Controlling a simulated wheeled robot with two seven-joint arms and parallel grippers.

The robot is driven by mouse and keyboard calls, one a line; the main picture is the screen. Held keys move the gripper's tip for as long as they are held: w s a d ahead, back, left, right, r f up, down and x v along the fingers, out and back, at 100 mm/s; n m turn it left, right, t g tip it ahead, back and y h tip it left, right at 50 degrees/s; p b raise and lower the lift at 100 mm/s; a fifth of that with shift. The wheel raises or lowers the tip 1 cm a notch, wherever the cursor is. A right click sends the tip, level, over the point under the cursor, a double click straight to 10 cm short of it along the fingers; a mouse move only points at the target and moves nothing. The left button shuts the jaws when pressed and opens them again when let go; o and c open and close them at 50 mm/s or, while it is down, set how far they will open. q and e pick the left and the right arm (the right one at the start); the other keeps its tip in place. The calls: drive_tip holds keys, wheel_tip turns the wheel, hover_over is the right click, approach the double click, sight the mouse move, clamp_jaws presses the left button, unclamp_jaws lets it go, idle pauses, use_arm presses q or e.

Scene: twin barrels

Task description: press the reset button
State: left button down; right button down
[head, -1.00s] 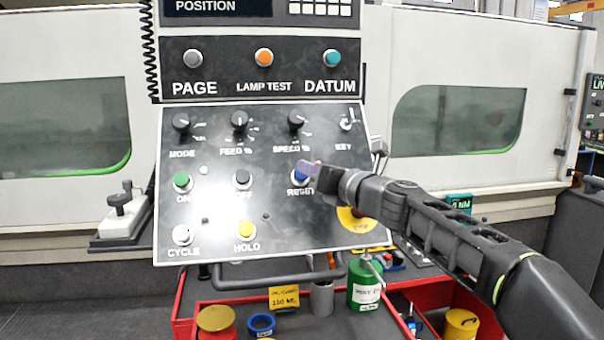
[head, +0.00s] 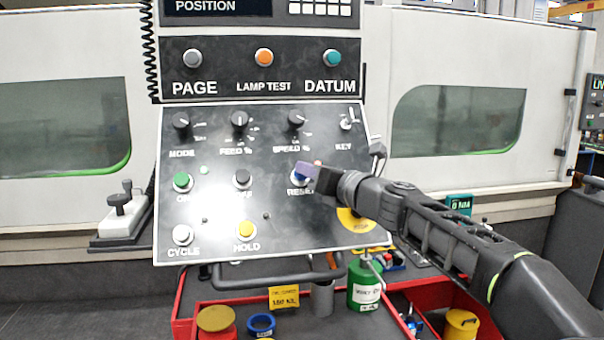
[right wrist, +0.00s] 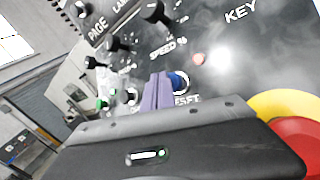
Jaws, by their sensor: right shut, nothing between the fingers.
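The blue reset button (head: 299,178), in a white ring above the label RESET, sits on the sloped control panel, right of the black OFF button. My right gripper (head: 305,169) is shut and empty, its purple fingertips in front of the button and partly covering it in the head view. In the right wrist view the blue button (right wrist: 179,81) shows just right of the shut purple fingers (right wrist: 157,92). Whether the fingertips touch it, I cannot tell. My left gripper is not in view.
Close by are the speed knob (head: 297,119), key switch (head: 346,124) and black OFF button (head: 243,178). A red stop button on a yellow plate (right wrist: 270,104) lies beside my gripper. A red tray (head: 185,316) with containers stands below the panel.

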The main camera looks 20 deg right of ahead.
drive_tip(key=shift+w+f, duration=0.4)
idle(0.7)
idle(0.3)
drive_tip(key=shift+s+r, duration=0.6)
drive_tip(key=shift+s, duration=0.1)
drive_tip(key=s+r+p, duration=0.1)
drive_tip(key=s, duration=0.1)
drive_tip(key=s+r+p, duration=0.1)
drive_tip(key=s+r, duration=0.1)
drive_tip(key=shift+a+p, duration=0.15)
drive_tip(key=shift+p, duration=0.15)
idle(0.7)
